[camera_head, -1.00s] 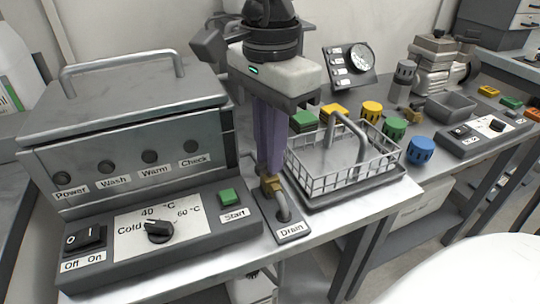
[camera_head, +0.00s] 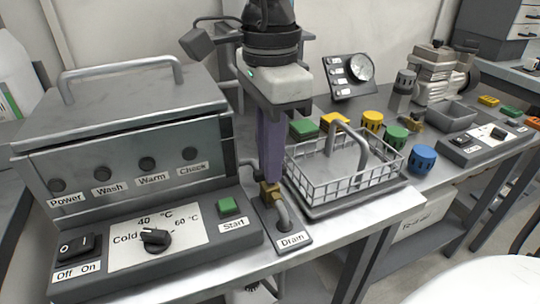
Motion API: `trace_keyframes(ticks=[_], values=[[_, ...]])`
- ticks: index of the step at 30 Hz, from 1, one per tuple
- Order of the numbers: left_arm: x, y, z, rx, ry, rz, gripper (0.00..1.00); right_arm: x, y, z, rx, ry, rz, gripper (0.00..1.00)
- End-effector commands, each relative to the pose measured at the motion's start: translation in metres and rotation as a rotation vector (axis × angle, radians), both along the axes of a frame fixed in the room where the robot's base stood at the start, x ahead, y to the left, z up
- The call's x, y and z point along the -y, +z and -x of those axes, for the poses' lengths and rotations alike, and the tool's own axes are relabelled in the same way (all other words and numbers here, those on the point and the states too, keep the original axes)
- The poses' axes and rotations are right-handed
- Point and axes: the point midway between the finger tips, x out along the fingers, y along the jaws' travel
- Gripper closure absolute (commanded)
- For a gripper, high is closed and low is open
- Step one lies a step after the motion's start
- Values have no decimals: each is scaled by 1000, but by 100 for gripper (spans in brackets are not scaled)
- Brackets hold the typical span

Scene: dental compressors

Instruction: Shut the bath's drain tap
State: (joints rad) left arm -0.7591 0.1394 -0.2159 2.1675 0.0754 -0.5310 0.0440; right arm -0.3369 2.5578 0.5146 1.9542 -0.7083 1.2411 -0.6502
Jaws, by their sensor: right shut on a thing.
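The bath (camera_head: 125,135) is a grey metal box with a lidded top at the left. Its drain tap (camera_head: 271,193) is a small brass fitting with a curved grey spout, on a dark plate labelled "Drain" (camera_head: 291,240) to the right of the control panel. My right gripper (camera_head: 270,178) points down from above with its purple fingers at the brass part of the tap, shut on it. The fingers hide most of the tap's handle. My left gripper does not show.
A wire basket (camera_head: 345,170) on a tray stands close to the right of the gripper. The green Start button (camera_head: 228,206) and the temperature knob (camera_head: 155,237) are on the panel to the left. Coloured round caps and a blue one (camera_head: 421,158) lie farther right.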

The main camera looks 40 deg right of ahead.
Motion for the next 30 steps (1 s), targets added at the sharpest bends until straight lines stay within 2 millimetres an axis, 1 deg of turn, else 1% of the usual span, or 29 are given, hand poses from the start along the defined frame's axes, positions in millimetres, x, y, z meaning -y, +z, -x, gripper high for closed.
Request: trace_keyframes(ticks=[2,3,5,6,14,17,20,23,27,30], values=[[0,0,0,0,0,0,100,0,0,0,0,-3,-1,100],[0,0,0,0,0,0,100,0,0,0,0,-3,-1,82],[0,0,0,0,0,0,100,0,0,0,0,-3,-1,72],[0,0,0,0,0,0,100,0,0,0,0,-2,-1,70],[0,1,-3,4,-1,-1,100,0,1,0,1,-1,-1,70],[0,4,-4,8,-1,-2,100,0,8,-1,2,-1,-1,70],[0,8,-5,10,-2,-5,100,0,23,-1,4,0,-1,70],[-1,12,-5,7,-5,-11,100,0,44,-1,5,-1,-2,70],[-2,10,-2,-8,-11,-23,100,0,72,-1,5,-2,-2,70],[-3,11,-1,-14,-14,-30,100,0,87,-1,2,-2,-1,70]])
